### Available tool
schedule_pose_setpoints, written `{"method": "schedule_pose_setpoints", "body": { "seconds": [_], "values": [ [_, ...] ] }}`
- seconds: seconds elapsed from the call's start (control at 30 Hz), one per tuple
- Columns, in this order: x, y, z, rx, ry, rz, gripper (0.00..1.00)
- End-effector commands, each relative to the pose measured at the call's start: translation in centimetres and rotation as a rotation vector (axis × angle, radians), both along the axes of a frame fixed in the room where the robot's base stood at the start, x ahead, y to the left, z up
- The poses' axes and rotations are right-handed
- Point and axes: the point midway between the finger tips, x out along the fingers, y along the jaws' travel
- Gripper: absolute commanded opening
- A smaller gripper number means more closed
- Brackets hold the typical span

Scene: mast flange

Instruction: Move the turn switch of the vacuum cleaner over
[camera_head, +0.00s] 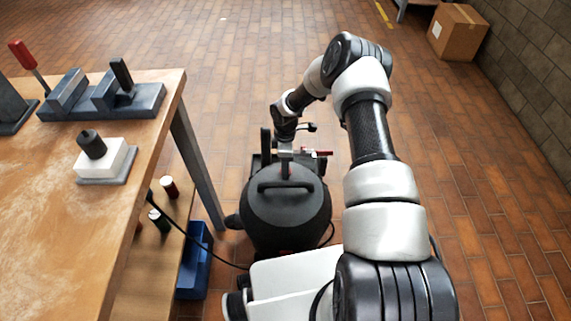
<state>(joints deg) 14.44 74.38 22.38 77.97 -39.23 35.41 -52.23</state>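The vacuum cleaner (288,215) is a dark, rounded machine with a carrying handle on its lid. It stands on the tiled floor to the right of the workbench. My arm reaches over it from the right. My gripper (287,172) points down at the far top side of the vacuum cleaner, just beyond the handle. A small red part shows at the gripper's tip; I cannot tell whether it belongs to the turn switch. The turn switch itself is not clearly visible. Whether the fingers are open or touching anything is too small to tell.
A wooden workbench (120,215) stands at the left, with a grey fixture (85,104), a white block (104,158) and a red-handled clamp (27,62). A blue bin (194,262) is beneath it. A black cable runs to the vacuum cleaner. A cardboard box (457,32) stands far right. Floor on the right is clear.

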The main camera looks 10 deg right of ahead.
Motion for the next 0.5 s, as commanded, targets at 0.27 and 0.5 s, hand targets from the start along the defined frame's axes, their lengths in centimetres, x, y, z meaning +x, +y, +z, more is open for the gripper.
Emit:
{"method": "schedule_pose_setpoints", "body": {
  "seconds": [0.27, 0.5],
  "values": [
    [0.05, -0.13, 0.03, -0.002, -0.001, 0.033, 0.34],
    [0.05, -0.13, 0.03, -0.002, -0.001, 0.035, 0.34]
  ]
}}
